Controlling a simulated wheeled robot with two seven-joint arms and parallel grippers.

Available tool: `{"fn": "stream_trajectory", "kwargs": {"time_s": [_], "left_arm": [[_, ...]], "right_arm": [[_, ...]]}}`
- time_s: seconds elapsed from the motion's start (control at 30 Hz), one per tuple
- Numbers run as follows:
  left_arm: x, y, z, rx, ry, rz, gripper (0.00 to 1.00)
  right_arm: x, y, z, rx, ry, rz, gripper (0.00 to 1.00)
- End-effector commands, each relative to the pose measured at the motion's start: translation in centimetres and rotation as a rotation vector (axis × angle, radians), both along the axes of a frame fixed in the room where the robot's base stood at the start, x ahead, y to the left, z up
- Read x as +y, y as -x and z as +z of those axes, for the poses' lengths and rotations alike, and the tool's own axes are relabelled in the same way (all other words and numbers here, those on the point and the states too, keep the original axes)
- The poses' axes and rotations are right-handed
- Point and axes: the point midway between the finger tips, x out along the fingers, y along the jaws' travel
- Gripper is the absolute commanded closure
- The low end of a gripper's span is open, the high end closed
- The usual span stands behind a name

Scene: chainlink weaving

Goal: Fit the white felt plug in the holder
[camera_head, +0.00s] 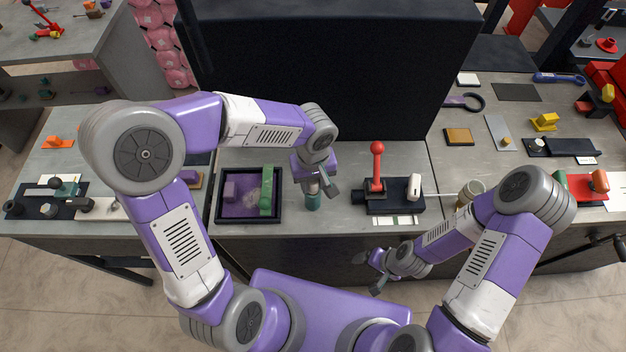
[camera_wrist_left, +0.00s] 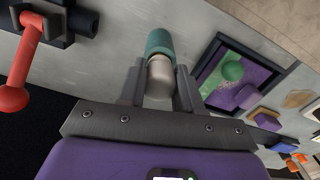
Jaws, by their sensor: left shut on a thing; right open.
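My left gripper (camera_head: 318,190) is shut around a pale, off-white cylinder (camera_wrist_left: 159,76), which I take to be the white felt plug. It points down in the head view, just above a teal cylinder (camera_head: 313,203) on the bench. In the left wrist view the teal cylinder (camera_wrist_left: 159,42) is in line with the far end of the pale one and meets it. I cannot tell whether it is the holder, or whether the plug is inside it. My right gripper (camera_head: 368,273) is open and empty, in front of the bench's front edge.
A black fixture (camera_head: 406,204) with a red ball-topped lever (camera_head: 377,165) stands to the right. Bare grey bench lies between.

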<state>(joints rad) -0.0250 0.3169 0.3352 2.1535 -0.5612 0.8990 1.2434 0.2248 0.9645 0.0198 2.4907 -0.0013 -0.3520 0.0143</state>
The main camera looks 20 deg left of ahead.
Motion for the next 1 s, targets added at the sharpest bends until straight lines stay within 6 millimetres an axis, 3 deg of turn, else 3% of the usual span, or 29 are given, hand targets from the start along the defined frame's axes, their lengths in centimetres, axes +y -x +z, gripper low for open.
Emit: {"fn": "stream_trajectory", "kwargs": {"time_s": [0.27,0.3,0.47,0.77,1.0], "left_arm": [[0.0,0.0,-0.9,0.000,0.001,0.000,0.95],[0.0,0.0,-0.8,0.000,0.001,0.000,0.61],[0.0,0.0,-0.7,0.000,0.000,0.000,0.36],[0.0,0.0,-0.6,-0.001,0.000,0.000,0.36],[0.0,-0.1,2.7,-0.006,0.001,0.001,0.36]], "right_arm": [[0.0,0.0,-0.9,0.000,0.000,0.000,0.21],[0.0,0.0,-0.8,0.000,0.000,0.000,0.21],[0.0,0.0,-0.7,0.000,0.000,0.000,0.21],[0.0,0.0,-0.7,0.000,0.000,0.000,0.21],[0.0,0.0,-0.3,0.000,0.000,0.000,0.21]]}}
